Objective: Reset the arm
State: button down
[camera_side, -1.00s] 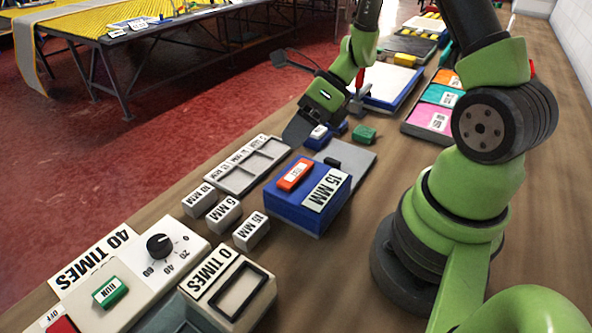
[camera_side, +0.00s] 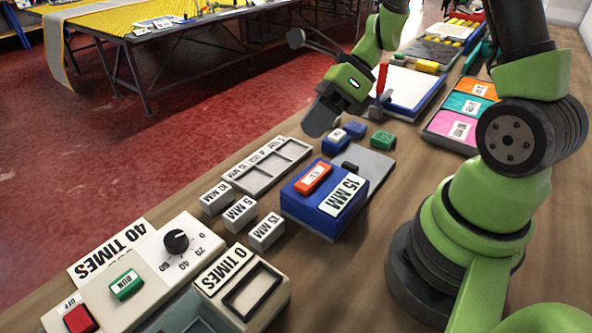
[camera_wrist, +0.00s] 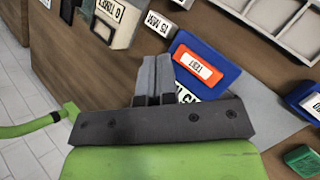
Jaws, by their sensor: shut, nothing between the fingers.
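My gripper (camera_side: 322,118) hangs in the air above the bench, past the far end of the grey tray, in the side view. In the wrist view the two fingers of my gripper (camera_wrist: 153,62) are pressed together with nothing between them. My green arm is bent over the bench. The blue box (camera_side: 318,211) marked 15 MM carries an orange labelled block (camera_side: 313,179). In the wrist view that blue box (camera_wrist: 212,57) lies just right of the fingertips, apart from them as far as I can tell.
A grey compartment tray (camera_side: 258,182) and several labelled grey blocks (camera_side: 238,214) lie beside the blue box. A control panel with a black dial (camera_side: 176,241), green RUN button (camera_side: 126,285) and red button (camera_side: 80,318) stands in front. A green block (camera_side: 382,140) sits behind.

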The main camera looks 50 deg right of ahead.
jog(key=s+a+r+n+t+h, duration=0.1)
jog(key=s+r+n, duration=0.4)
jog(key=n, duration=0.7)
jog(key=s+a+r+n+t+h, duration=0.2)
jog(key=s+r+n+h, duration=0.3)
jog(key=r+n, duration=0.5)
jog(key=s+n, duration=0.1)
jog(key=n, duration=0.2)
jog(key=shift+s+a+t, duration=0.15)
jog(key=shift+t, duration=0.25)
